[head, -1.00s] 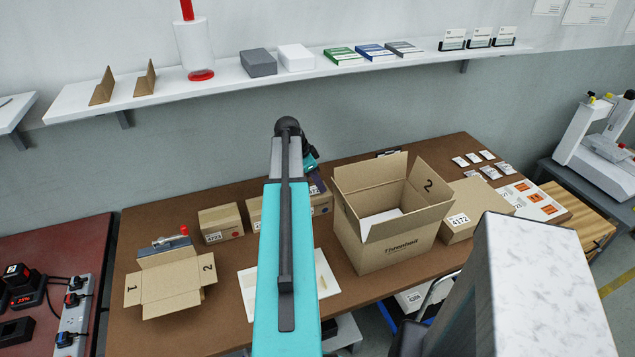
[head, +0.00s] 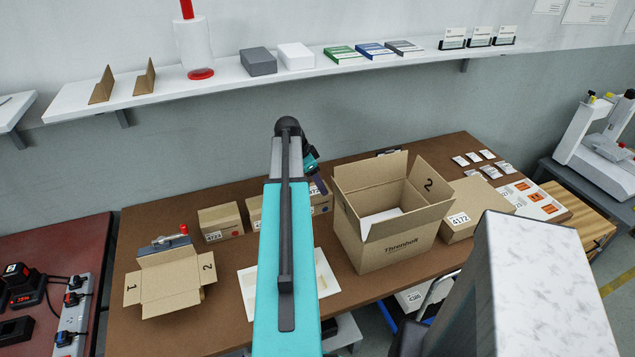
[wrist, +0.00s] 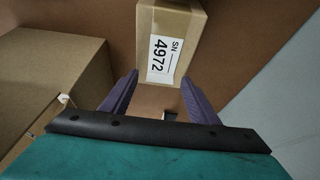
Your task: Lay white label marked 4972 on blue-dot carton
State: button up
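In the wrist view a white label (wrist: 163,59) printed "SN 4972" lies on the face of a small brown carton (wrist: 172,18), near its lower edge. My gripper (wrist: 160,78) has its two purple fingers spread, one on each side of the label's lower end, with nothing clamped between them. I cannot tell whether the fingertips touch the carton. In the head view a small carton with a blue dot (head: 324,210) stands behind my arm, partly hidden. My gripper (head: 314,187) is just above it, mostly hidden. No dot shows in the wrist view.
A large open box (head: 390,245) stands close right of the gripper; a big carton (wrist: 50,75) fills the wrist view's left. A red-dot carton (head: 220,222) stands left. A shelf (head: 220,78) runs along the wall above.

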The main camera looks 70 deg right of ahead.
jog(key=shift+w+r, duration=0.1)
jog(key=shift+r, duration=0.05)
jog(key=b+v, duration=0.2)
jog(key=v, duration=0.9)
jog(key=shift+r, duration=0.3)
jog(key=shift+a, duration=0.1)
dwell(0.5)
